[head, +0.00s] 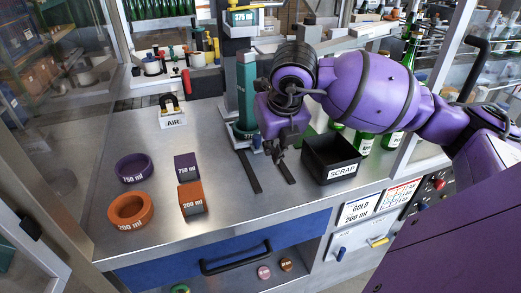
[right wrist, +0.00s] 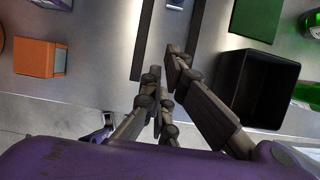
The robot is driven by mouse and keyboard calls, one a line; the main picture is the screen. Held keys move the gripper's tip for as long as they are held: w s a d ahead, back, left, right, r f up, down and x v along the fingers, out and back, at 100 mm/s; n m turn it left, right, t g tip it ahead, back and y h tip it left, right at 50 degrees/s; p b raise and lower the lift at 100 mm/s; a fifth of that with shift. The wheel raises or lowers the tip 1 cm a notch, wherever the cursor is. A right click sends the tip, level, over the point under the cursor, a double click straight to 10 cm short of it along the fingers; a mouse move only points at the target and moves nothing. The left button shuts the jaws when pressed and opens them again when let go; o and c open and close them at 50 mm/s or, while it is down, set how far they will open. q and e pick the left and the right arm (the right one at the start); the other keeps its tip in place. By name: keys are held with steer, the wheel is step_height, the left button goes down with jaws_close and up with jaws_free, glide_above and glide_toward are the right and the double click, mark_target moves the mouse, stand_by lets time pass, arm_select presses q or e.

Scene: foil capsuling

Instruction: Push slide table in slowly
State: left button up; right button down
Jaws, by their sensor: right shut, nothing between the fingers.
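Two dark parallel rails lie on the steel bench, the left rail (head: 250,171) and the right rail (head: 285,168). They run back toward the foot of a green-grey machine column (head: 246,95). I cannot clearly make out the slide table, since my right arm and gripper cover the area by the column foot. My right gripper (head: 282,150) points down over the back part of the right rail. It is shut with nothing in it. In the right wrist view its dark fingers (right wrist: 163,76) show beside the left rail (right wrist: 144,38). My left gripper is not in view.
A black scrap bin (head: 331,158) stands close right of my gripper, with green bottles (head: 364,144) behind it. Orange and purple rings and blocks, such as the orange block (head: 191,199), sit at left. The bench between them and the rails is clear.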

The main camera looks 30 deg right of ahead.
mark_target(254, 151)
steer(key=x, duration=1)
steer(key=w, duration=0.3)
steer(key=shift+w+d+r+p, duration=0.2)
steer(key=shift+w+d+p, duration=0.1)
steer(key=shift+p, duration=0.1)
steer(key=shift+w+d, duration=0.1)
steer(key=shift+w, duration=0.15)
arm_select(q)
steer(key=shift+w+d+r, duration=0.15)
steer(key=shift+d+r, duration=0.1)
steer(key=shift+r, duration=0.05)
arm_select(e)
steer(key=shift+s, duration=0.1)
steer(key=w, duration=0.1)
steer(key=w+b, duration=0.1)
steer(key=w, duration=0.1)
steer(key=shift+w+d+f+b, duration=0.15)
steer(key=shift+d+f+b, duration=0.1)
steer(key=shift+f+b, duration=0.15)
steer(key=shift+w+d+r, duration=0.15)
steer(key=shift+w+d, duration=0.05)
steer(key=shift+w, duration=0.1)
steer(key=shift+w+d+r, duration=0.1)
steer(key=shift+w, duration=0.05)
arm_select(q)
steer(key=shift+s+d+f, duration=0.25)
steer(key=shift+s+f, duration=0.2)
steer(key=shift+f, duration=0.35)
arm_select(e)
steer(key=shift+r, duration=0.15)
